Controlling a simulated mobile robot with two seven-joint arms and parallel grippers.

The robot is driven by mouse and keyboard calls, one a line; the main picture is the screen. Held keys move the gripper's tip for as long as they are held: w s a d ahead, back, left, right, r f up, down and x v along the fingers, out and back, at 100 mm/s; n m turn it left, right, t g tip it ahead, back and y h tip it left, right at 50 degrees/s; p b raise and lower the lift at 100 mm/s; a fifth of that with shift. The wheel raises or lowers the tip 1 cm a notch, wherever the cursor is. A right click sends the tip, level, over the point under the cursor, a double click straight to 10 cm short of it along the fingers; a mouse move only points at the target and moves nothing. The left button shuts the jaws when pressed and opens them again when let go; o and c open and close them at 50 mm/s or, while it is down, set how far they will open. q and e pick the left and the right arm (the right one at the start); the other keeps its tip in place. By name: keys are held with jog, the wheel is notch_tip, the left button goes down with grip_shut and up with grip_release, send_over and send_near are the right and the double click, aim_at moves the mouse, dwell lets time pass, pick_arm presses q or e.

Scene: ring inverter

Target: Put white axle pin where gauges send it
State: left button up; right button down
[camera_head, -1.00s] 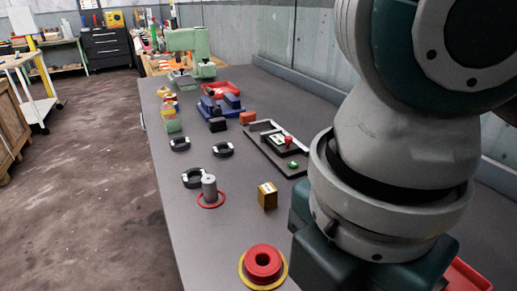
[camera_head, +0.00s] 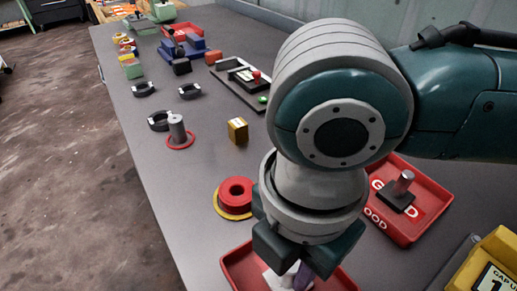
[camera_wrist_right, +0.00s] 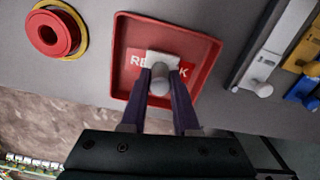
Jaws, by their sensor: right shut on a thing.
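The white axle pin (camera_wrist_right: 160,60) has a pale block-like base and a grey rounded shank. In the wrist view my right gripper (camera_wrist_right: 161,88) is shut on it, one purple finger on each side. The pin is over the middle of a red tray (camera_wrist_right: 206,80) whose label is partly covered and reads "RE...K". I cannot tell whether the pin touches the tray floor. In the head view the right gripper (camera_head: 290,272) points down over this tray (camera_head: 236,262), and the pin (camera_head: 277,283) is mostly hidden. My left gripper is not in view.
A red "GOOD" tray (camera_head: 436,205) holds a dark-based pin (camera_head: 398,197). A yellow gauge (camera_head: 497,262) stands at the lower right. A red ring on a yellow disc (camera_head: 236,197), a brass block (camera_head: 237,130) and a grey post in a red ring (camera_head: 177,130) lie beyond the tray.

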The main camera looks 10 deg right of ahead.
jog(key=c, duration=0.7)
grip_release()
jog(key=shift+o, duration=0.2)
notch_tip(320, 180, up, 12)
jog(key=p, duration=0.3)
jog(key=s+a+f+m+t+y, duration=0.1)
jog(key=s+a+m+y, duration=0.25)
jog(key=a+m, duration=0.3)
jog(key=s+d+f+m+t+h, duration=0.1)
jog(key=d+m, duration=0.4)
jog(key=s+d+f+m+h, duration=0.1)
jog(key=s+d+f+m, duration=0.1)
jog(key=d+m, duration=0.3)
jog(key=s+d+f+m+t+h, duration=0.1)
jog(key=d+f+m, duration=0.1)
jog(key=d+m, duration=0.3)
jog(key=shift+s+d+f+m+t, duration=0.15)
jog(key=shift+d, duration=0.4)
jog(key=shift+s+d+f+m+t, duration=0.1)
jog(key=shift+s+d+t, duration=0.05)
jog(key=shift+d, duration=0.4)
notch_tip(320, 180, up, 45)
jog(key=p, duration=4.4)
jog(key=shift+f, duration=0.2)
